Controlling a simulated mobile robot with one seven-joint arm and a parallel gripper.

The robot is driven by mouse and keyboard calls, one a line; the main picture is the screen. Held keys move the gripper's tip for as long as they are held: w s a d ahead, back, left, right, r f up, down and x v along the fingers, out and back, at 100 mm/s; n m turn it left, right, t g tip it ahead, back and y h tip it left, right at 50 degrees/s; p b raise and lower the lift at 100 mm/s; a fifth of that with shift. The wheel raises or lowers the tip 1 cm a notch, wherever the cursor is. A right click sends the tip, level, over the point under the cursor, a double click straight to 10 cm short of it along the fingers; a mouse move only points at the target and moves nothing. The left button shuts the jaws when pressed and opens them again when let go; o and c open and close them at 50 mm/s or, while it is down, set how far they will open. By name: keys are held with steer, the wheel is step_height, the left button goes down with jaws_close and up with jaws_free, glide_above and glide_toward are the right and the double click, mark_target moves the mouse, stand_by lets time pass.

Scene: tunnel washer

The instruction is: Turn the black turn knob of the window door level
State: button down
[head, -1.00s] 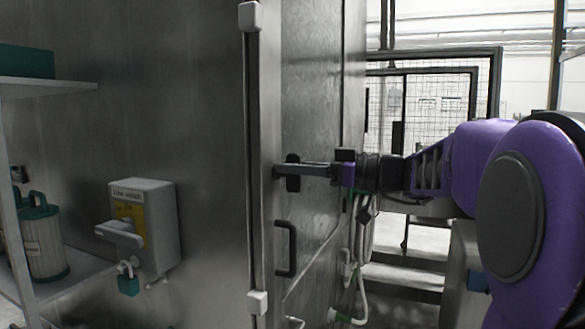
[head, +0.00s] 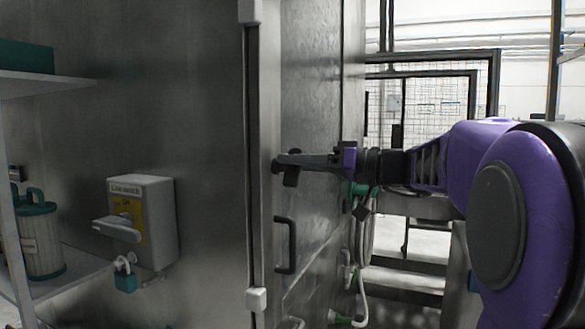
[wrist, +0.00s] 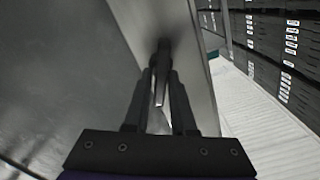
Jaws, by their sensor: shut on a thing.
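The black turn knob (head: 290,180) sits high on the narrow steel face of the door in the head view, above a black pull handle (head: 287,246). Its lower end shows below my fingers, tilted a little off upright. My gripper (head: 283,161) reaches in from the right and is shut on the knob. The fingers hide the knob's middle. In the wrist view my gripper (wrist: 161,85) points at the steel face, with the dark knob (wrist: 163,45) at the fingertips, mostly hidden by them.
A grey switch box (head: 145,215) with a teal padlock is on the steel wall at left, beside a shelf (head: 60,85) and a teal-lidded canister (head: 40,240). White pipes (head: 358,290) run below my arm. Mesh fencing (head: 435,105) stands behind.

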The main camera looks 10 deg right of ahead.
steer(key=m, duration=0.6)
steer(key=shift+w+d+f+m, duration=0.1)
steer(key=shift+w+f+m, duration=0.1)
steer(key=shift+m, duration=0.1)
steer(key=m+p, duration=0.1)
steer(key=m, duration=0.2)
steer(key=shift+f+p, duration=0.1)
steer(key=shift+p, duration=0.2)
steer(key=shift+d+f+m+p, duration=0.15)
steer(key=shift+m+p, duration=0.35)
steer(key=shift+m, duration=1)
steer(key=c, duration=0.9)
jaws_free()
